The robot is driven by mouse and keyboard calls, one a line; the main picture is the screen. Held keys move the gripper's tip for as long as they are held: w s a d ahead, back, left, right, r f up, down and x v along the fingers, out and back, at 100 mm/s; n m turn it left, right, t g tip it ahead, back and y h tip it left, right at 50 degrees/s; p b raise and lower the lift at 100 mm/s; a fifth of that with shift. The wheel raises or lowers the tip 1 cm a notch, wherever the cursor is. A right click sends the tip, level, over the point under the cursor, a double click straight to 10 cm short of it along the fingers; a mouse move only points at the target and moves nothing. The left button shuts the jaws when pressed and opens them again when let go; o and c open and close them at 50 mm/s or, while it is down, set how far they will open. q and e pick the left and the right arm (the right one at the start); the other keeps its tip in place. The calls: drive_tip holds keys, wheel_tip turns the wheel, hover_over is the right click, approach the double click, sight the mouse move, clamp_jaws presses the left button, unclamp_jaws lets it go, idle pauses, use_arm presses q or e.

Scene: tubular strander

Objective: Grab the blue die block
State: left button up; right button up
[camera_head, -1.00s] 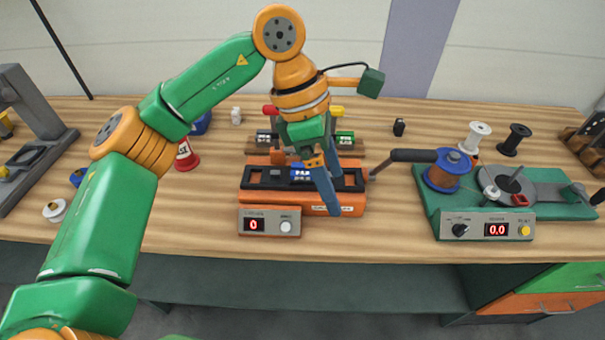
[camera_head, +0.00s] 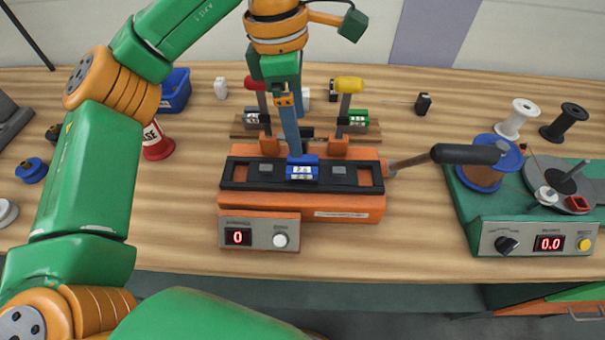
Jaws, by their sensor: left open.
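The blue die block (camera_head: 302,171) has a white label and sits in the middle of the black slotted bar (camera_head: 238,173) on top of the orange machine (camera_head: 330,205). My left gripper (camera_head: 294,152) is open and points down, its blue fingers directly behind and above the block. One finger largely hides the other. The fingertips end at the block's top rear edge; I cannot tell whether they touch it. My right gripper is not in view.
A green die block (camera_head: 358,118) and a dark one (camera_head: 252,119) sit on a wooden rack (camera_head: 375,130) behind. Red and yellow (camera_head: 348,84) handled levers stand close to my gripper. A black-handled lever (camera_head: 465,154) juts out at right. The bench front is clear.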

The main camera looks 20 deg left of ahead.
sight(301, 160)
use_arm(q)
wheel_tip(301, 160, down, 3)
drive_tip(key=shift+r+b, duration=0.2)
drive_tip(key=shift+b, duration=0.4)
drive_tip(key=f, duration=0.2)
drive_tip(key=f+p, duration=0.1)
drive_tip(key=f, duration=0.3)
drive_tip(key=shift+w+d+p, duration=0.15)
drive_tip(key=shift+d+p, duration=0.2)
drive_tip(key=shift+f, duration=0.35)
clamp_jaws()
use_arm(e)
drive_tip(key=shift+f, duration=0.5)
